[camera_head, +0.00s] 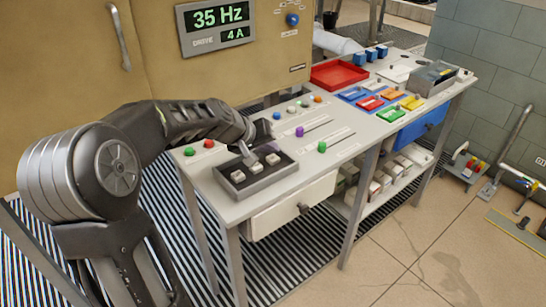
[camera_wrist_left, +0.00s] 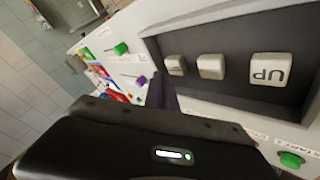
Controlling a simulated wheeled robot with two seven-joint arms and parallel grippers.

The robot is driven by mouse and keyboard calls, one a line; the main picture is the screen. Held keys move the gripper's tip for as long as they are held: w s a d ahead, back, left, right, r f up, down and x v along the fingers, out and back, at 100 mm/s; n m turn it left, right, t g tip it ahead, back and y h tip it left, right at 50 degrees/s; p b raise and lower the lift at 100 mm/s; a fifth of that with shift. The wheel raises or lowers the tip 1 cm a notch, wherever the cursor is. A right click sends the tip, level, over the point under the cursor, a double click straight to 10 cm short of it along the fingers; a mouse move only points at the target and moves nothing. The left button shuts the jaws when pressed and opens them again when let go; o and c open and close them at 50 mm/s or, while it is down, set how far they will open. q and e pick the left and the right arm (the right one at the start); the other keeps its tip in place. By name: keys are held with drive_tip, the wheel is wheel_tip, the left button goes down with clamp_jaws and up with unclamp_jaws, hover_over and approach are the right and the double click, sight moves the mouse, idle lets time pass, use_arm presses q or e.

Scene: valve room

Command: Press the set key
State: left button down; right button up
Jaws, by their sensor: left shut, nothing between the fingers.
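A dark key box (camera_head: 262,184) with three pale keys in a row sits on the bench's near end. In the wrist view, the near key reads UP (camera_wrist_left: 270,70). The middle key (camera_wrist_left: 211,66) shows no readable label, and the small far key (camera_wrist_left: 175,65) has a mark too small to read, so I cannot tell which is the set key. My left gripper (camera_head: 248,155) is shut and empty at the box's back side, over or beside the keys. Its dark fingers (camera_wrist_left: 163,92) show near the far key; contact cannot be told.
The drive display (camera_head: 218,22) reads 35 Hz and 4 A. Red and green buttons (camera_head: 208,144) stand left of the box. Purple (camera_head: 299,131) and green (camera_head: 322,146) slider knobs stand right of it. A red tray (camera_head: 338,75) and coloured bins lie farther along the bench.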

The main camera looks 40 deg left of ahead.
sight(271, 159)
use_arm(q)
drive_tip(key=shift+r+p, duration=1.85)
drive_tip(key=shift+r, duration=0.65)
